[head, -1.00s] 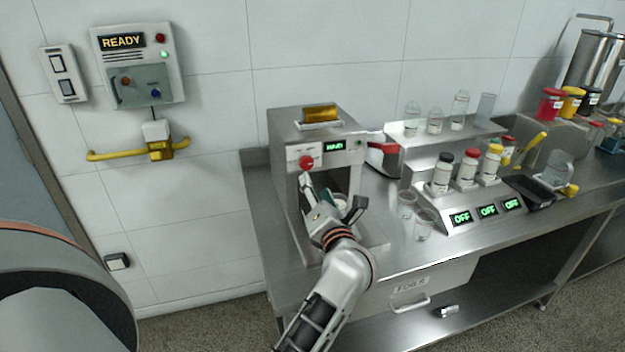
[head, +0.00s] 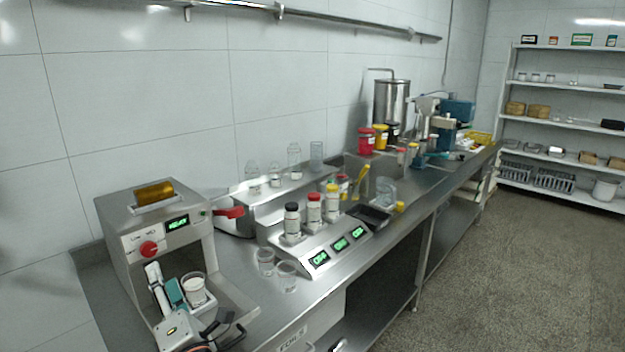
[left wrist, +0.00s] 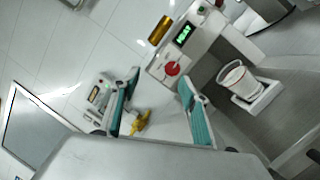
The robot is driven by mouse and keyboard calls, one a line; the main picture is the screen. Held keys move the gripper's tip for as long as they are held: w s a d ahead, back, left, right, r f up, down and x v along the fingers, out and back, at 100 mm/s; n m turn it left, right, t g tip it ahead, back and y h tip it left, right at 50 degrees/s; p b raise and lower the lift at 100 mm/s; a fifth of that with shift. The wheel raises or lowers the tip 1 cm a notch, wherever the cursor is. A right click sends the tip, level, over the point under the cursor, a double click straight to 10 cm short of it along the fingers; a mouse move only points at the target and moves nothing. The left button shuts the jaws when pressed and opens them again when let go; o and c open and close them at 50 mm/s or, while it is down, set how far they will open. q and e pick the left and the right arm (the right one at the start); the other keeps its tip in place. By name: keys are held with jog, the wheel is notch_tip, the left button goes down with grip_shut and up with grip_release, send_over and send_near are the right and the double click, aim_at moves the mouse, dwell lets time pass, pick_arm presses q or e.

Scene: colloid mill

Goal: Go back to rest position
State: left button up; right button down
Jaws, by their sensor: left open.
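My left gripper (head: 168,296) is in front of the grey mill machine (head: 128,225) at the lower left of the head view, just below its red knob (head: 149,249). In the left wrist view my left gripper (left wrist: 158,92) shows two teal-padded fingers spread apart with nothing between them. A clear cup with white contents (head: 195,290) stands in the machine's lower opening, beside the gripper. The cup also shows in the left wrist view (left wrist: 237,83), to the right of the fingers and apart from them. My right gripper is not in view.
A steel bench carries two empty beakers (head: 287,277), a three-display stand (head: 318,256) with capped bottles, and a dark tray (head: 368,216). A steel pot (head: 391,103) stands farther back. Shelves (head: 560,90) line the far right. The floor (head: 500,270) at right is clear.

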pick_arm(q)
jog(key=s+d+f+m+t+h, duration=0.1)
jog(key=s+d+f+m+h, duration=0.35)
jog(key=m, duration=0.45)
jog(key=s+d+f+m+h, duration=0.1)
jog(key=d+f+m+h, duration=0.3)
jog(key=f+m+h, duration=0.3)
jog(key=s+d+f+m+t+h, duration=0.1)
jog(key=s+d+f+m+h, duration=0.3)
jog(key=f+m, duration=0.45)
jog(key=s+a+f+m+g, duration=0.1)
jog(key=s+f+m+g, duration=0.3)
jog(key=s+f, duration=0.3)
jog(key=s+a+f+m+g, duration=0.1)
jog(key=s+f+m+g, duration=0.2)
jog(key=s+f+m, duration=0.3)
notch_tip(320, 180, down, 6)
jog(key=shift+s+r+g, duration=0.25)
jog(key=shift+s+g, duration=0.15)
jog(key=shift+s, duration=0.15)
jog(key=shift+d+y, duration=0.1)
jog(key=shift+y, duration=0.15)
